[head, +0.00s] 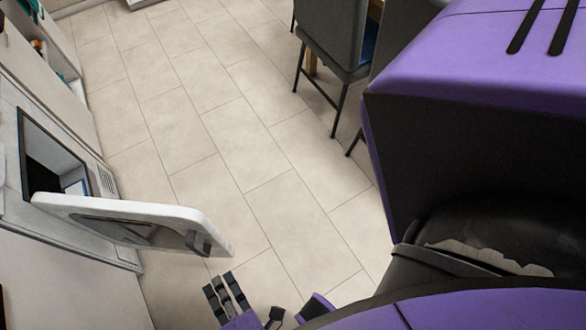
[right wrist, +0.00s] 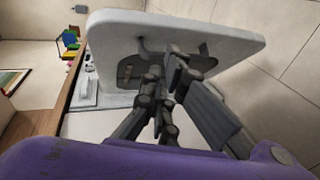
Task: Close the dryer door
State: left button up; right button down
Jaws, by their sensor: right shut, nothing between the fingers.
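The dryer door (head: 130,212) is a pale panel with rounded corners and a dark window. It stands open, jutting out from the front of the dryer (head: 106,182) at the left of the head view. The dark dryer opening shows behind it. A dark latch-like piece sits near the door's free end. My right gripper (head: 222,284) is shut and empty, just below the door's free end in the head view. In the right wrist view the shut fingers (right wrist: 172,68) overlap the door (right wrist: 112,40); I cannot tell if they touch. My left gripper is not in view.
Grey chairs (head: 333,35) stand at the top right of the head view. The tiled floor (head: 235,130) between them and the dryer is clear. In the right wrist view a wooden edge (right wrist: 78,82) and small colourful objects (right wrist: 69,42) show at the left.

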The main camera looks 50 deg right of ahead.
jog(key=a+r+n+t+b, duration=0.1)
jog(key=a+r+n+t, duration=0.1)
jog(key=a+r+t, duration=0.25)
jog(key=w+d+r+p, duration=0.1)
jog(key=w+d+p, duration=0.2)
jog(key=w, duration=1)
jog(key=shift+d+r+g, duration=0.15)
jog(key=shift+d+g, duration=0.2)
jog(key=shift+d, duration=0.55)
